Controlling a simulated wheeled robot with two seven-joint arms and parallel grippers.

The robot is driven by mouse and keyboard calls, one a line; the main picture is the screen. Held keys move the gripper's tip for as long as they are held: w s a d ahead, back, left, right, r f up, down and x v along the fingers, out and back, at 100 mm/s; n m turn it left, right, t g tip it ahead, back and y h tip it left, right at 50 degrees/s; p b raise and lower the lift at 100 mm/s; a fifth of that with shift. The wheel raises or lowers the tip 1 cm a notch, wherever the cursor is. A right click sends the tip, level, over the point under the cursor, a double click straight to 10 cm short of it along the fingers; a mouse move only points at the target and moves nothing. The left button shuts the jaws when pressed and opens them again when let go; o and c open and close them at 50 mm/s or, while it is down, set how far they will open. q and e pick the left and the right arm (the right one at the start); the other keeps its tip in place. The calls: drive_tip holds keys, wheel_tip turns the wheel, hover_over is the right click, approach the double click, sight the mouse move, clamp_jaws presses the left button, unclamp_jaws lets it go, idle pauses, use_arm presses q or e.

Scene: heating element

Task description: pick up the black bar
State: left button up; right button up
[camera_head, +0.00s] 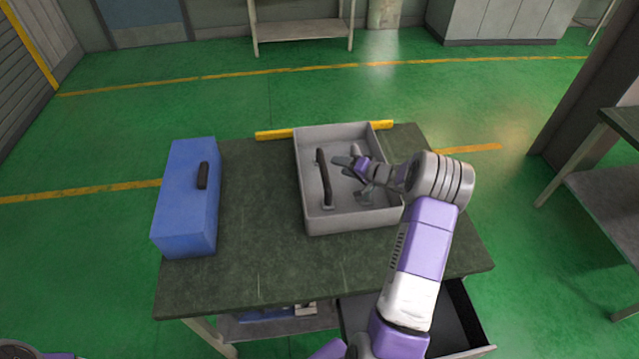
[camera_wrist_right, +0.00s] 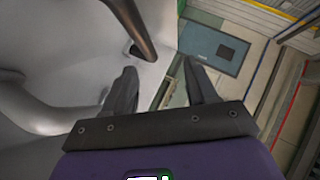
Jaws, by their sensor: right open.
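The black bar (camera_head: 323,178) is a dark, slim, handle-like piece inside a grey tray (camera_head: 350,228), near its left side. In the right wrist view the bar (camera_wrist_right: 132,28) shows at the top, just beyond the fingers. My right gripper (camera_head: 346,166) is over the tray, to the right of the bar, with its fingers pointing left toward it. In the right wrist view its two fingers (camera_wrist_right: 162,85) stand apart with nothing between them. Whether a finger touches the bar cannot be told. My left gripper is out of view.
Grey parts (camera_head: 366,193) lie in the tray near my right gripper. The tray walls rise around it. A blue toolbox (camera_head: 184,215) stands at the left of the dark table (camera_head: 260,250). Clear tabletop lies between toolbox and tray. An open drawer (camera_head: 463,318) is below.

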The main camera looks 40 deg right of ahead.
sight(326, 169)
wheel_tip(326, 169, down, 4)
drive_tip(key=b, duration=0.2)
drive_tip(key=shift+w+b, duration=0.15)
drive_tip(key=shift+b, duration=0.25)
drive_tip(key=x, duration=0.7)
drive_tip(key=shift+w+a+r, duration=0.2)
drive_tip(key=shift+w, duration=0.05)
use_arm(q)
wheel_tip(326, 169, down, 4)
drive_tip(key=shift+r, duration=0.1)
use_arm(e)
drive_tip(key=shift+r, duration=0.1)
clamp_jaws()
